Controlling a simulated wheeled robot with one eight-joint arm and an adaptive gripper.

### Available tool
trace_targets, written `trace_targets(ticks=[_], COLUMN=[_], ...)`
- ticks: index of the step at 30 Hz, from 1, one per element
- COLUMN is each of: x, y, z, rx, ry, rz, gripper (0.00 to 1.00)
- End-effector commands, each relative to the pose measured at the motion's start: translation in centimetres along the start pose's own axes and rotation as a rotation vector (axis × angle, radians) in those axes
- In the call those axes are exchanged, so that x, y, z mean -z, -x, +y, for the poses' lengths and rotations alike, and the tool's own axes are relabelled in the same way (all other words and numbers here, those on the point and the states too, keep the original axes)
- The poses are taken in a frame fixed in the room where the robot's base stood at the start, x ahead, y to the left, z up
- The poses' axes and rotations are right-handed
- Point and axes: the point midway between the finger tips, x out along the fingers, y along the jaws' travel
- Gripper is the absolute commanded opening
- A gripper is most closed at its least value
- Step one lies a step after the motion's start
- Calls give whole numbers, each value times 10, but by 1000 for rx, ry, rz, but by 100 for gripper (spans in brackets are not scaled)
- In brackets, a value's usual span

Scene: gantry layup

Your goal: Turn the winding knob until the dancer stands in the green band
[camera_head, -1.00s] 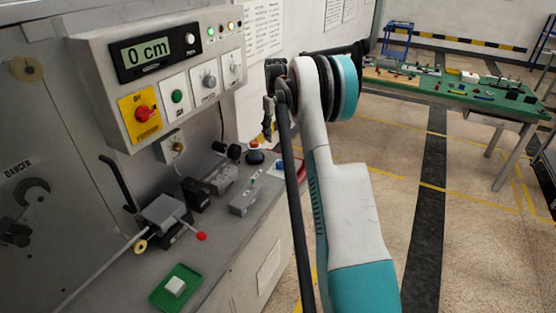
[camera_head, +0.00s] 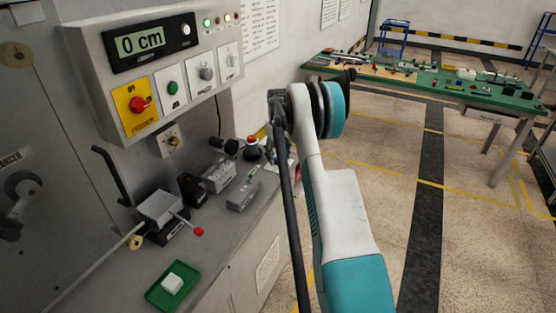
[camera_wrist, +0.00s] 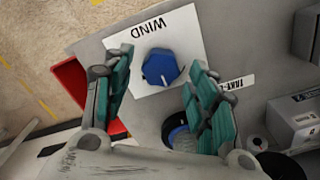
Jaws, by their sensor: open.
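The blue winding knob (camera_wrist: 160,66) sits on a white plate marked WIND, which appears upside down in the wrist view. It has a pale pointer line. My gripper (camera_wrist: 158,60) is open, its two teal fingers on either side of the knob with gaps visible; I cannot tell its height above it. In the head view my gripper (camera_head: 277,140) is seen edge-on over the counter's far end and hides the knob. A dark round part (camera_head: 22,187) under a cut-off label reading "ANCER" is at the left edge. I cannot make out a green band.
A control box (camera_head: 165,65) with a display reading 0 cm hangs over the counter. Beside the knob are a blue-ringed round part (camera_wrist: 178,137) and a red bin (camera_wrist: 72,88). A lever with a red ball (camera_head: 199,231) and a green tray (camera_head: 155,298) are nearer.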

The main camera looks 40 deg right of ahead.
Motion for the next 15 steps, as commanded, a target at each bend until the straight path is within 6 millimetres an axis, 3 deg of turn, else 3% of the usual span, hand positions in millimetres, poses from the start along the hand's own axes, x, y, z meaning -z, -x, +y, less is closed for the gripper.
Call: trace_targets(ticks=[4,14,15], x=[0,0,0], y=[-12,-14,-14], z=[0,0,0], rx=[0,0,0], ry=[0,0,0], rz=[0,0,0], gripper=[53,53,46])
